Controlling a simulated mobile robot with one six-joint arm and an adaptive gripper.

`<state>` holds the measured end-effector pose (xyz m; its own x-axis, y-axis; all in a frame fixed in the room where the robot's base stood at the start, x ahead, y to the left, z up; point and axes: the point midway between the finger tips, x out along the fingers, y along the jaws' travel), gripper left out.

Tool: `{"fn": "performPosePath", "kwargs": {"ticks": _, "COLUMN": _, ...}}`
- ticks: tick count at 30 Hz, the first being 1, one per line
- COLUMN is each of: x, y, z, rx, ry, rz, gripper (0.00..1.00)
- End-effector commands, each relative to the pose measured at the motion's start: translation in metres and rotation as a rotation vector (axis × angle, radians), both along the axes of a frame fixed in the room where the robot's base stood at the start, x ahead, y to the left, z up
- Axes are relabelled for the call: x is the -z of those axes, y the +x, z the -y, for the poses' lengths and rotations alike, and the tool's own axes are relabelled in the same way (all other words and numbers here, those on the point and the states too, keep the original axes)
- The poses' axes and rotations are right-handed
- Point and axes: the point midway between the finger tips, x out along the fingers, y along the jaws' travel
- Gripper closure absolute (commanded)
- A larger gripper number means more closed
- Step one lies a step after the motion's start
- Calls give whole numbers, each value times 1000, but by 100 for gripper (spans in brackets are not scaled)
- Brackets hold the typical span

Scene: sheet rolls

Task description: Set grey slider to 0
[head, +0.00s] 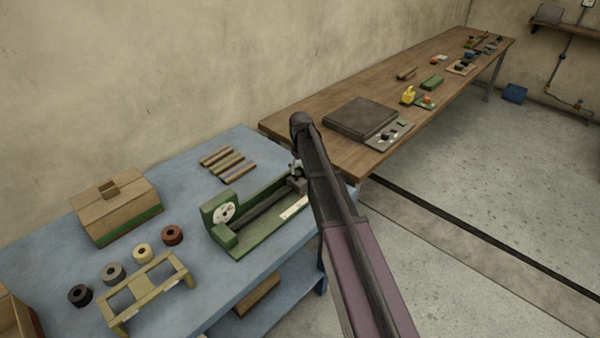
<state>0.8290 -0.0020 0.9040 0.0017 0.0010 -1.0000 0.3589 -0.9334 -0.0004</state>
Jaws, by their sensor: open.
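A green bench device (245,243) stands on the blue table, with a white round dial (224,212) at its left end. A dark rail runs from the dial end to the right, and a pale scale strip (294,207) lies along its front. A dark grey block, which looks like the grey slider (297,186), sits at the right end of the rail, partly hidden by my arm. My gripper (296,168) is small and partly hidden beside my arm, just above the block. It is open; whether it touches the block I cannot tell.
On the blue table (60,250) are a cardboard box (115,208), several rolls, a beige rack (150,292) and several coloured bars (228,165). A wooden bench (345,155) with a dark flat plate (360,118) stands behind right. My arm covers the device's right end.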

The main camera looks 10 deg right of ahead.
Motion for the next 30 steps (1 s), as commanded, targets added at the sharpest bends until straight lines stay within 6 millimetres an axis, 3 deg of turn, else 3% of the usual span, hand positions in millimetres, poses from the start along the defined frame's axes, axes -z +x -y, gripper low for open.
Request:
{"fn": "performPosePath", "kwargs": {"ticks": 12, "x": 3, "y": -1, "z": 1, "rx": 0, "ry": -3, "rz": -1, "gripper": 19}}
{"fn": "performPosePath", "kwargs": {"ticks": 13, "x": 3, "y": -1, "z": 1, "rx": 0, "ry": -3, "rz": -1, "gripper": 10}}
{"fn": "performPosePath", "kwargs": {"ticks": 18, "x": 3, "y": -1, "z": 1, "rx": 0, "ry": -4, "rz": -1, "gripper": 60}}
{"fn": "performPosePath", "kwargs": {"ticks": 21, "x": 3, "y": -1, "z": 2, "rx": 0, "ry": -5, "rz": -1, "gripper": 87}}
{"fn": "performPosePath", "kwargs": {"ticks": 23, "x": 4, "y": -1, "z": 3, "rx": 1, "ry": -7, "rz": -2, "gripper": 100}}
{"fn": "performPosePath", "kwargs": {"ticks": 30, "x": 4, "y": -1, "z": 2, "rx": 1, "ry": -5, "rz": -1, "gripper": 100}}
